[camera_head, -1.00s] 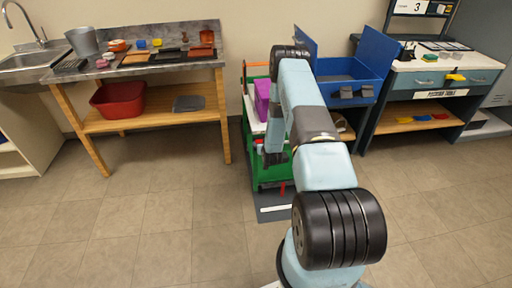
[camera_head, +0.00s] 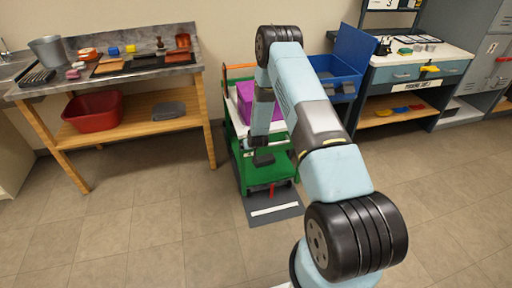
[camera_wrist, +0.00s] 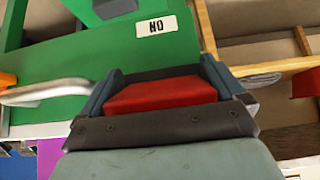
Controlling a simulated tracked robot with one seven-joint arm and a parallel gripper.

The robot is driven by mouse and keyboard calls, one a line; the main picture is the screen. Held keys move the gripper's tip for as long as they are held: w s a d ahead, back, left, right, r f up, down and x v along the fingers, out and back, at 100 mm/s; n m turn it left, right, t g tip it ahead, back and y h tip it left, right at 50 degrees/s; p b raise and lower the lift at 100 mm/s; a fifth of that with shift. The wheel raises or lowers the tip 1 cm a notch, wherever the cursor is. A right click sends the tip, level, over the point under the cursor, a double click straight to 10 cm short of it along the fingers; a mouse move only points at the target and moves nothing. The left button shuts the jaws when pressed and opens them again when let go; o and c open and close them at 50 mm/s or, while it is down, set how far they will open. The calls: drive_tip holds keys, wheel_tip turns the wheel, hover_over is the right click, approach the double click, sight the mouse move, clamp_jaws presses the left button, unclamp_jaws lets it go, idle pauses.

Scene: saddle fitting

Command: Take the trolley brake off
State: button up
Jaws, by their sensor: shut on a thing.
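The green trolley (camera_head: 272,177) stands between the two benches, with a purple box (camera_head: 277,106) on its top. My gripper (camera_head: 263,160) is at the trolley's near side. In the wrist view, my gripper (camera_wrist: 160,98) is shut on a red grip (camera_wrist: 158,94). A silver rod (camera_wrist: 45,91) runs from the left up to the jaws beside the grip; its join is hidden. Behind is a green panel (camera_wrist: 110,62) with a white label (camera_wrist: 156,26) that reads "NO" in this view, perhaps "ON" upside down. A small red part (camera_head: 271,190) shows low on the trolley.
A grey floor plate (camera_head: 285,208) with a white strip lies in front of the trolley. A wooden bench (camera_head: 196,90) with a red tub (camera_head: 93,112) stands left. A blue bin (camera_head: 349,83) and blue workbench (camera_head: 445,68) stand right.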

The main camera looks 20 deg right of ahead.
drive_tip(key=shift+a, duration=0.1)
idle(0.3)
drive_tip(key=o, duration=1.1)
drive_tip(key=shift+r, duration=0.1)
drive_tip(key=v, duration=1.3)
drive_tip(key=shift+s, duration=0.25)
drive_tip(key=shift+r, duration=0.15)
